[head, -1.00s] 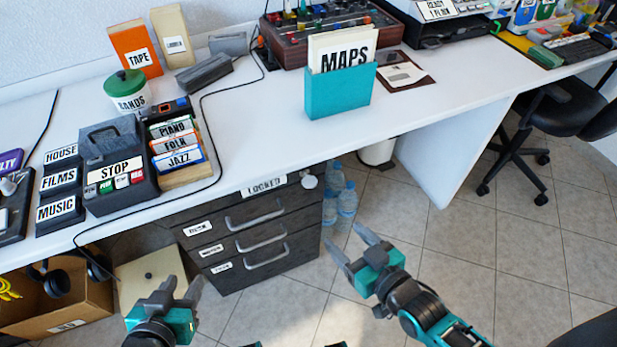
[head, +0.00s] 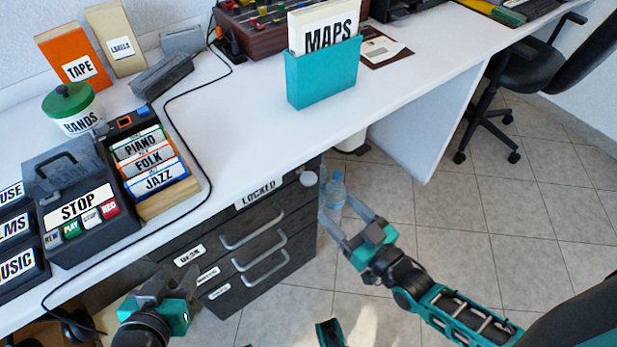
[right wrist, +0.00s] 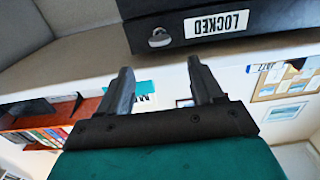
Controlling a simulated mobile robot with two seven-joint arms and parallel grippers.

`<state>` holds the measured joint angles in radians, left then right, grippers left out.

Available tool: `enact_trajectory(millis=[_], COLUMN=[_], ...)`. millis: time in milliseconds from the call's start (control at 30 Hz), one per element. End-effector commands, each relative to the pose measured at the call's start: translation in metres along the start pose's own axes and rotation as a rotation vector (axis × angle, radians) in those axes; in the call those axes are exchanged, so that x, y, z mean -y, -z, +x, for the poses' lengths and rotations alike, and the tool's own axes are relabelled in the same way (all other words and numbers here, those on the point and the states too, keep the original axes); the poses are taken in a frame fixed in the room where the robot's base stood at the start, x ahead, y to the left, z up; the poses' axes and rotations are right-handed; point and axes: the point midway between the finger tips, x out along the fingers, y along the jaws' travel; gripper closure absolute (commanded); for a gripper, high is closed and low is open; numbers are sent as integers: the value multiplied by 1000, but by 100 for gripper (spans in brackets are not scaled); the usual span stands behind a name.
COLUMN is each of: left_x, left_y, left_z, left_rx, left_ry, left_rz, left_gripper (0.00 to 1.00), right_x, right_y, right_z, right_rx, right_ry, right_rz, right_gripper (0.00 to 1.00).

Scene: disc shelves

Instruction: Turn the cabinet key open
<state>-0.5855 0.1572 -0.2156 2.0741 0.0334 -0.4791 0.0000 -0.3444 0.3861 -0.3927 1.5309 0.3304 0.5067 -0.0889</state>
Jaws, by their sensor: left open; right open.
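The dark drawer cabinet (head: 262,245) stands under the desk, with several labelled drawers and grey handles. A LOCKED sign (head: 259,193) is on its top front. A round pale key or lock (head: 309,178) is at the top right of the front; in the right wrist view a grey metal key or lock (right wrist: 160,38) sits beside the LOCKED sign (right wrist: 216,23). My right gripper (head: 346,222) is open and empty, a little right of and below the lock. It also shows in the right wrist view (right wrist: 158,80). My left gripper (head: 178,282) is open and empty, left of the cabinet.
The desk (head: 236,130) overhangs the cabinet and carries a tape recorder (head: 80,205), a disc holder (head: 160,200) and a teal MAPS box (head: 322,75). Water bottles (head: 335,195) stand behind my right gripper.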

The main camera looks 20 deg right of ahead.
Motion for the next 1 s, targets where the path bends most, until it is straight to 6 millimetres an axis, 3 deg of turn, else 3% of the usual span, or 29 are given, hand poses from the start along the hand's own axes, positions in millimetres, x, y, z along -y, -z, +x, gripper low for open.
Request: enact_trajectory(millis=[300,500,700,1000], left_x=[-3,-3,-3,-1], left_y=[-17,-22,-24,-25], left_z=[7,11,12,11], left_rx=[10,10,10,12], left_ry=[-2,-1,-1,0], left_rz=[-15,-16,-15,-7], left_gripper=[57,57,57,57], right_x=[0,0,0,0], right_y=[-1,-1,-1,0], right_z=[68,98,111,112], right_rx=[-3,-1,2,2], right_ry=[1,0,0,1], right_rz=[-1,0,-1,0], right_gripper=[34,34,34,36])
